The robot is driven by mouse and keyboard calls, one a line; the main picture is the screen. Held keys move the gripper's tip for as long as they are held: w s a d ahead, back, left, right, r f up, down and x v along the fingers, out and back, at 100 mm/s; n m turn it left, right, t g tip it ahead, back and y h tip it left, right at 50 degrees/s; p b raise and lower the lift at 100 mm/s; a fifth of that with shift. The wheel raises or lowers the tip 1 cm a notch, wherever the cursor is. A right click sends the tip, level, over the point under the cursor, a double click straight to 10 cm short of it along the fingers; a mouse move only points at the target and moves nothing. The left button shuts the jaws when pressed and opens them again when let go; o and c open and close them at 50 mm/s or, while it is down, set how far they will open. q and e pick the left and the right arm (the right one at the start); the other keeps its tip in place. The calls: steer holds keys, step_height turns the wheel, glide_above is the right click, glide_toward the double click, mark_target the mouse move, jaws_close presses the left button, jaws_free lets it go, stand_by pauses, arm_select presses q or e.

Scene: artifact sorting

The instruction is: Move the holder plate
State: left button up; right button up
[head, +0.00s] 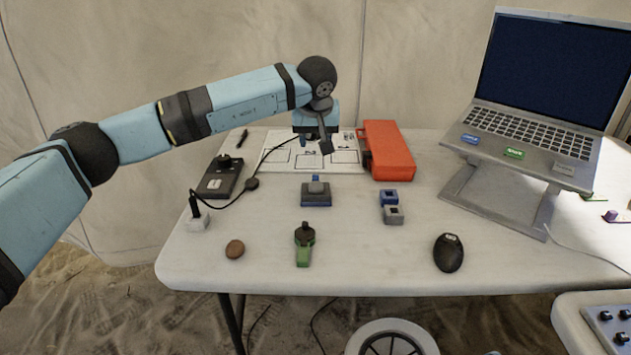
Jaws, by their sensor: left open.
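A dark blue-grey square plate (316,202) with a lighter grey block on top lies near the middle of the white table; it looks like the holder plate, but I cannot be sure. My left gripper (316,146) is behind it, pointing down over a white sheet (275,160) with drawn boxes. The left gripper is open, and I see nothing held between its fingers. It hides part of the sheet, and small items near its fingers are hard to make out. My right gripper is not in view.
An orange case (390,150) stands right of the sheet. A black device (219,180) with a cable lies left. Small blue and grey blocks (391,207), a green-black tool (304,246), a brown disc (235,249), a black mouse (448,253) and a laptop on a stand (463,192) surround clear patches.

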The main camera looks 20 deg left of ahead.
mark_target(316, 176)
arm_select(q)
steer(key=b+x, duration=0.4)
steer(key=x, duration=0.9)
steer(key=shift+f, duration=0.15)
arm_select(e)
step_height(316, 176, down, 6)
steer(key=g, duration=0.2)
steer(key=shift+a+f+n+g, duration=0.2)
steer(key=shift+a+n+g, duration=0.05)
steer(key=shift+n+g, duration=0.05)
arm_select(q)
jaws_close()
